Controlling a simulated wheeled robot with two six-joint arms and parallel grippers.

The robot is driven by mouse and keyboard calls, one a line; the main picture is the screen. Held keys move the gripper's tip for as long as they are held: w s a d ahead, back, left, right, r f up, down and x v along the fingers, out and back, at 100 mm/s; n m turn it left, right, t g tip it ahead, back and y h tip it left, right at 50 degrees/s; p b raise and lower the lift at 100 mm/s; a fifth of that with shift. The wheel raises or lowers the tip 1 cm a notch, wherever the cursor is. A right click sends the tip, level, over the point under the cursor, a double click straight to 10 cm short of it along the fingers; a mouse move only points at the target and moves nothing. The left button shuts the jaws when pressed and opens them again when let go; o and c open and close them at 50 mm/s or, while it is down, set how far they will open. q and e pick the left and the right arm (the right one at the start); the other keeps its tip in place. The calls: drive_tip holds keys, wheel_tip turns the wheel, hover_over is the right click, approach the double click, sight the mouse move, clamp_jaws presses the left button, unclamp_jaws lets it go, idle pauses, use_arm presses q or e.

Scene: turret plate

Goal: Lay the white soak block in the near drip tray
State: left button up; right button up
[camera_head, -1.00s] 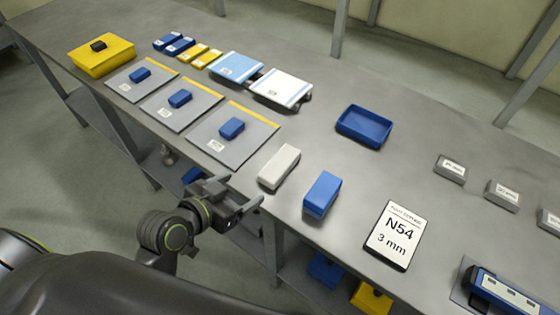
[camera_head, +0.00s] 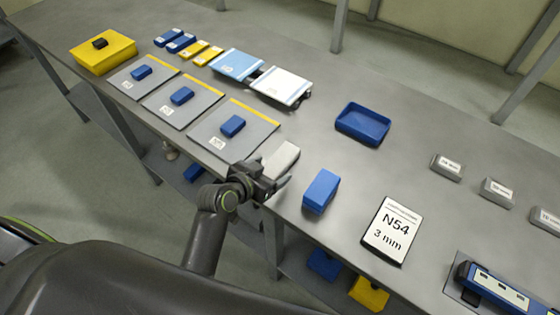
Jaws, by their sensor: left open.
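The white soak block (camera_head: 282,156) lies on the grey bench near its front edge, partly hidden by my left gripper. My left gripper (camera_head: 273,173) is open, with its fingers at the near end of the block; I cannot tell whether they touch it. A blue open tray (camera_head: 362,125), which looks like a drip tray, sits farther back to the right and is empty. I see no second tray like it. My right gripper is not in view.
A blue block (camera_head: 321,191) stands right of the white block, close to my left gripper. An N54 3 mm sign (camera_head: 391,231) lies farther right. Grey plates (camera_head: 234,131) with small blue blocks lie to the left. The bench between white block and blue tray is clear.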

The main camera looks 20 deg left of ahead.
sight(275, 165)
use_arm(q)
drive_tip(key=x, duration=0.2)
drive_tip(key=p+x, duration=0.1)
drive_tip(key=shift+w+a+f, duration=0.1)
drive_tip(key=shift+w+a, duration=0.05)
drive_tip(key=shift+w, duration=0.25)
drive_tip(key=shift+w+f, duration=0.35)
drive_tip(key=shift+w, duration=0.05)
drive_tip(key=c, duration=1.2)
drive_tip(key=shift+r, duration=0.15)
